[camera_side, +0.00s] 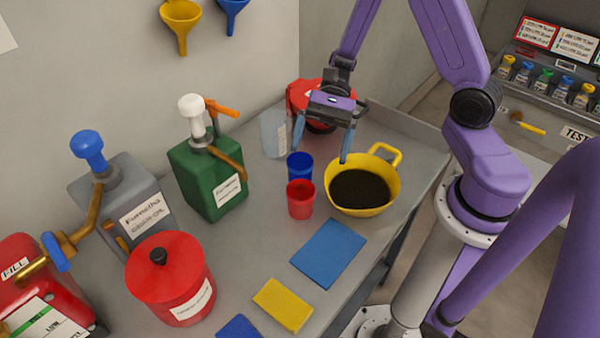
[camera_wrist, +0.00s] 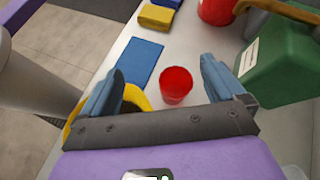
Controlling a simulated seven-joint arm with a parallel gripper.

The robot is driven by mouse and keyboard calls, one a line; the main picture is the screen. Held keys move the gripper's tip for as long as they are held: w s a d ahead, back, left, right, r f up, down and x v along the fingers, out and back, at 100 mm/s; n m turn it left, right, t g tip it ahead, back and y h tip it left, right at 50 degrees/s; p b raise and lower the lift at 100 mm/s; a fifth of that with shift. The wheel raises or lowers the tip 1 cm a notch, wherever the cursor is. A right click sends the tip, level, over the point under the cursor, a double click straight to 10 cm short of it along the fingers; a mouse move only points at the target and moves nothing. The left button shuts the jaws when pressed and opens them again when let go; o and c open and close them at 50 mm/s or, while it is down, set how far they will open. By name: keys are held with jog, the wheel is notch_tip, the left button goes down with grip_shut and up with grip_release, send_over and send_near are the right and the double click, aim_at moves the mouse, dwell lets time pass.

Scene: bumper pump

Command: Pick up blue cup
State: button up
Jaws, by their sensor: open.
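The blue cup (camera_side: 299,167) stands upright on the grey bench in the side view, just behind the red cup (camera_side: 300,199). In the wrist view the red cup (camera_wrist: 176,86) shows between the fingers, and I cannot make out the blue cup there. My gripper (camera_side: 322,145) is open and empty. Its two blue fingers are spread apart, above and around the blue cup's position, with one finger over the yellow bowl's far edge. The wrist view shows the open fingers (camera_wrist: 165,90) on either side.
A yellow bowl of dark liquid (camera_side: 375,208) stands right of the cups, close by. A green pump container (camera_side: 208,180) stands left. A clear beaker (camera_side: 273,135) and a red container (camera_side: 302,92) are behind. A blue mat (camera_side: 329,253) lies in front.

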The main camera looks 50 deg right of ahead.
aim_at(293, 172)
jog(key=shift+w+d+f+m+t+y, duration=0.4)
jog(key=shift+w+d+f+m+t, duration=0.35)
jog(key=shift+w+f+m, duration=0.45)
jog(key=shift+w+d+f+m+t+y, duration=0.4)
jog(key=shift+w+d+f+m+t, duration=0.35)
jog(key=shift+w+f+m, duration=0.45)
jog(key=shift+w+d+f+m+t+y, duration=0.4)
jog(key=shift+w+d+f+m+t, duration=0.4)
jog(key=shift+f, duration=0.6)
notch_tip(293, 172, down, 2)
jog(key=shift+w+a+f, duration=0.1)
jog(key=shift+w+a, duration=0.05)
jog(key=shift+x, duration=1.05)
jog(key=shift+a+f, duration=0.2)
jog(key=shift+a, duration=0.25)
jog(key=c, duration=1)
